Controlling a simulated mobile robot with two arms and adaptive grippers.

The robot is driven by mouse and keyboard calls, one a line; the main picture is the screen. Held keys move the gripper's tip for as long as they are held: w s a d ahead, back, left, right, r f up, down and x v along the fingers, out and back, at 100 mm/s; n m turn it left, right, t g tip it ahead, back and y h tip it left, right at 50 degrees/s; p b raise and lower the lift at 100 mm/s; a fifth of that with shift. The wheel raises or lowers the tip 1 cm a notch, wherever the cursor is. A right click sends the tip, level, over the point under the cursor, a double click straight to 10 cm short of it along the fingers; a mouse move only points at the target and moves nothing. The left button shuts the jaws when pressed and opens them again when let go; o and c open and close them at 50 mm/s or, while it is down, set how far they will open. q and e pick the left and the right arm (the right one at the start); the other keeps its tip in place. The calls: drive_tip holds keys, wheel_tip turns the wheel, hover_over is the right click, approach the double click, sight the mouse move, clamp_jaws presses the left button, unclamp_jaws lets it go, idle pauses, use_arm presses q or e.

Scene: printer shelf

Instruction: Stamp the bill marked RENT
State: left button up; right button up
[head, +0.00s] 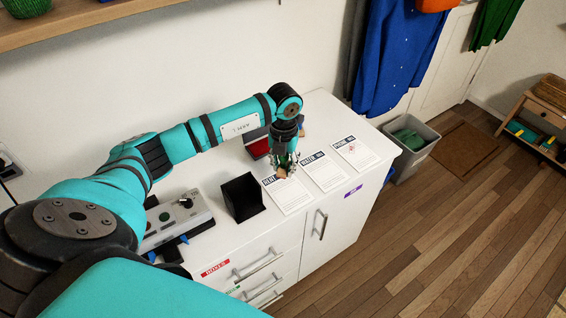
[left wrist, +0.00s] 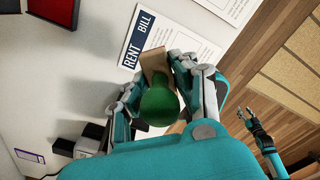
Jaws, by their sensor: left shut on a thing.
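The bill marked RENT (head: 291,198) lies on the white cabinet top, leftmost in a row of three bills. Its heading also shows in the left wrist view (left wrist: 134,43). My left gripper (head: 284,168) is over the top end of this bill. It is shut on a stamp with a round green knob (left wrist: 160,104) and a wooden block (left wrist: 155,64). The block hides part of the bill; I cannot tell whether it touches the paper. My right gripper (left wrist: 254,117) shows only in the left wrist view, apart from the cabinet, fingers spread and empty.
A red ink pad (head: 257,148) is behind. A black box (head: 243,198) and a grey device (head: 178,218) stand left. A grey bin (head: 413,158) is on the floor.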

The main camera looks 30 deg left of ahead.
sight(283, 186)
use_arm(q)
drive_tip(key=shift+a+f+n, duration=0.15)
drive_tip(key=shift+f+n, duration=0.15)
drive_tip(key=shift+f, duration=0.05)
wheel_tip(283, 186, down, 4)
drive_tip(key=b, duration=0.3)
drive_tip(key=shift+f+b, duration=0.7)
drive_tip(key=shift+f, duration=0.05)
drive_tip(key=shift+f, duration=0.35)
drive_tip(key=shift+f+b, duration=0.25)
drive_tip(key=shift+b, duration=0.15)
idle(1.1)
